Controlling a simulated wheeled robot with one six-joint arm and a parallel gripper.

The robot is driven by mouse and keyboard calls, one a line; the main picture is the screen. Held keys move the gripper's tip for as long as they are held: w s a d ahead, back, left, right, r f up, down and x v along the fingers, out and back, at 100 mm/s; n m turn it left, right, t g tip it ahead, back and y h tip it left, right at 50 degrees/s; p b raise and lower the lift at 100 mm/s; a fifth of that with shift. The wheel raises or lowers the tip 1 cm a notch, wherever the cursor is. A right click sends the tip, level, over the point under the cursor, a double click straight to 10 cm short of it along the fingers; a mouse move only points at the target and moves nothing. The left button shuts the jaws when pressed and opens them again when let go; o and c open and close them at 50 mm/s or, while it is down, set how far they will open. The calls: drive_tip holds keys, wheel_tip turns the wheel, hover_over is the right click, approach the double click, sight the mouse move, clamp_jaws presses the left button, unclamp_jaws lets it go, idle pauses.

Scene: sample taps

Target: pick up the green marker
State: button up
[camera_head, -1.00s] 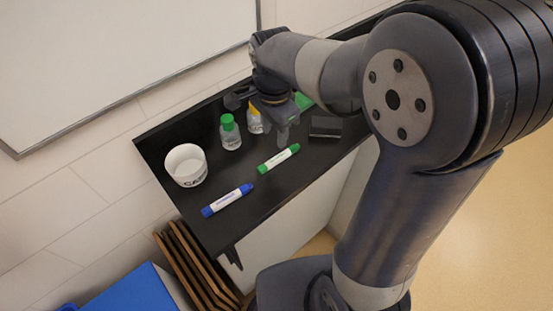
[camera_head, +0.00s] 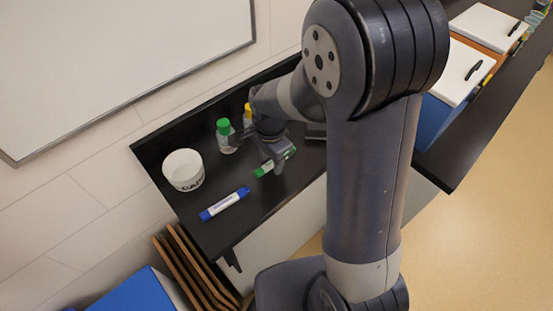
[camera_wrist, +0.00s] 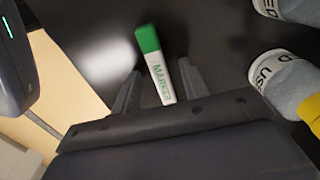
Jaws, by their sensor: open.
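The green marker (camera_head: 262,170) lies on the black shelf, partly hidden by my gripper (camera_head: 274,160) in the head view. In the wrist view the marker (camera_wrist: 161,82) has a white body with the word MARKER and a green cap pointing up the picture. My gripper (camera_wrist: 159,70) is open, with one finger on each side of the marker's white body. Gaps show between the marker and both fingers.
A green-capped bottle (camera_head: 226,140) and a yellow-capped bottle (camera_head: 248,115) are behind my gripper. A dark block (camera_head: 316,131) sits to the right, partly hidden.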

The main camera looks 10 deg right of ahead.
sight(271, 163)
drive_tip(key=shift+c, duration=0.4)
clamp_jaws()
wheel_tip(271, 163, up, 10)
drive_tip(key=shift+b, duration=0.3)
